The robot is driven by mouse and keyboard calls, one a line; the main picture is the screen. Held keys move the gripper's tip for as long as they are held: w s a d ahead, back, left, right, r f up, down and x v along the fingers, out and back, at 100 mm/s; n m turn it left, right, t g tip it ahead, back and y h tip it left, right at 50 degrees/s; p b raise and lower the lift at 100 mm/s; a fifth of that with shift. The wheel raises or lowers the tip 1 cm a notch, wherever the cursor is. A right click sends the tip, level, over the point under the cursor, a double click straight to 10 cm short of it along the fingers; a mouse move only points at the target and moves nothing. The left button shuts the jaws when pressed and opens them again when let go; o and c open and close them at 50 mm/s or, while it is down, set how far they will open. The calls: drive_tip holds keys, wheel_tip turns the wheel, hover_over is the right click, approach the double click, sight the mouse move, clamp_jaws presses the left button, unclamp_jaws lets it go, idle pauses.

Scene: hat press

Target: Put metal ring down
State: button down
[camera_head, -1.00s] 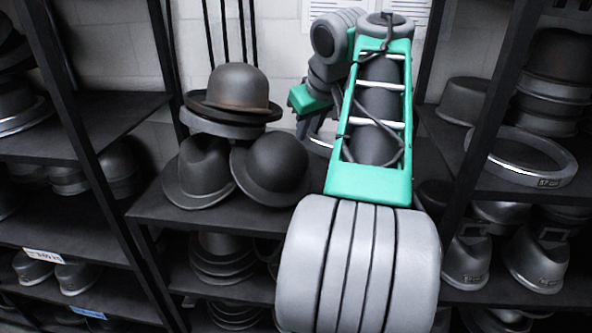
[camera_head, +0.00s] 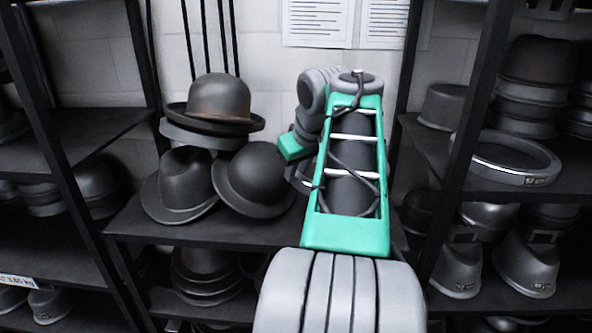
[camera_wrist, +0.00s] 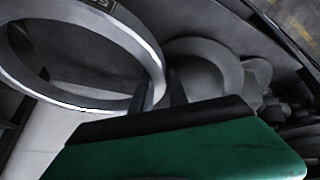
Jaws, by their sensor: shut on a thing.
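In the wrist view the ring fills the upper left, tilted in the picture. In the head view my green gripper body (camera_head: 294,146) is beside the hat forms, above the middle shelf (camera_head: 130,222). Only a sliver of the ring shows there; my arm hides the rest. I cannot tell whether the ring touches the shelf.
Dark hat forms (camera_head: 256,180) crowd the middle shelf left of my gripper, with a stacked hat (camera_head: 220,100) above. Another ring (camera_head: 540,165) lies on the right shelf. Black uprights (camera_head: 420,100) stand on both sides. The shelf right of the hats is mostly hidden by my arm.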

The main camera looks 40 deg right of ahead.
drive_tip(key=shift+f, duration=0.15)
drive_tip(key=c, duration=1.3)
unclamp_jaws()
drive_tip(key=shift+r, duration=0.25)
drive_tip(key=p+v, duration=0.6)
drive_tip(key=v, duration=0.6)
drive_tip(key=w+a+f+n+y, duration=0.1)
drive_tip(key=w+a+f, duration=0.25)
drive_tip(key=a, duration=0.45)
drive_tip(key=w+a+f+y, duration=0.1)
drive_tip(key=w+a+f, duration=0.25)
drive_tip(key=a, duration=0.55)
drive_tip(key=s+a+f, duration=0.3)
drive_tip(key=a+f, duration=0.3)
drive_tip(key=f, duration=0.1)
drive_tip(key=s+a+f+n, duration=0.1)
drive_tip(key=s+a+f, duration=0.2)
drive_tip(key=a+f, duration=0.3)
drive_tip(key=shift+s+f, duration=0.35)
drive_tip(key=shift+f, duration=0.35)
